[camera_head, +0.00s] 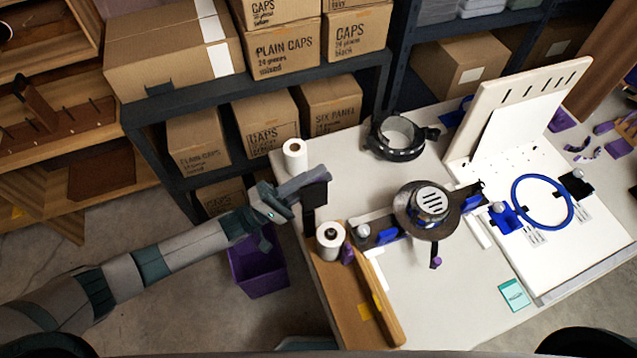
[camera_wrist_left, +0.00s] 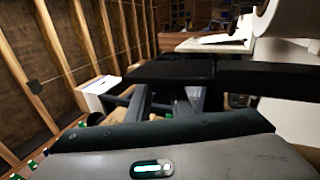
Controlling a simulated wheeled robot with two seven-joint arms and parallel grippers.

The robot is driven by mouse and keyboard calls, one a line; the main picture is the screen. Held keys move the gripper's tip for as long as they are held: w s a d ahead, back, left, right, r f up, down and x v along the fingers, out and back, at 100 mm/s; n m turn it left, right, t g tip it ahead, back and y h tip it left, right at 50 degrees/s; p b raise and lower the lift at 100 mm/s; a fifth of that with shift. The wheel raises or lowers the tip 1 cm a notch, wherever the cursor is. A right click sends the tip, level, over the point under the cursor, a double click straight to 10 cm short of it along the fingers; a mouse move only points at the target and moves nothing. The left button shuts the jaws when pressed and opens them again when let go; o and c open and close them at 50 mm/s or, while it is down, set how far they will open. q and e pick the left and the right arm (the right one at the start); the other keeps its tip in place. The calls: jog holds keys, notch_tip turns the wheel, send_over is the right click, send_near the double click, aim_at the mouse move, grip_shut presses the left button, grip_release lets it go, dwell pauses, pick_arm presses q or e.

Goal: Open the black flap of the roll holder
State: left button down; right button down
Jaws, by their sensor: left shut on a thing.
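The roll holder is at the left end of the table, with a wooden base (camera_head: 352,300) and a white roll (camera_head: 330,234) on it. Its black flap (camera_head: 315,193) shows beside my left gripper (camera_head: 303,184). In the left wrist view the black flap (camera_wrist_left: 170,70) lies across the tips of my left gripper (camera_wrist_left: 162,92), which is shut on it. A black bar (camera_wrist_left: 265,80) runs right from the flap, below a white roll (camera_wrist_left: 285,18). The exact contact of the fingers is partly hidden. My right gripper is not in view.
Another white roll (camera_head: 295,158) stands behind the gripper on the white table (camera_head: 460,295). A purple bin (camera_head: 258,265) is on the floor below my left arm. A dark clamp ring (camera_head: 398,138) and a cap fixture (camera_head: 428,207) stand to the right. Shelves with boxes (camera_head: 285,48) are behind.

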pick_arm(q)
jog(key=shift+w+a+f+n+t, duration=0.15)
jog(key=shift+w+n+t, duration=0.1)
jog(key=shift+n, duration=0.25)
jog(key=shift+w+f+n+t, duration=0.15)
jog(key=shift+n+t, duration=0.1)
jog(key=shift+n, duration=0.25)
jog(key=c, duration=1.6)
grip_release()
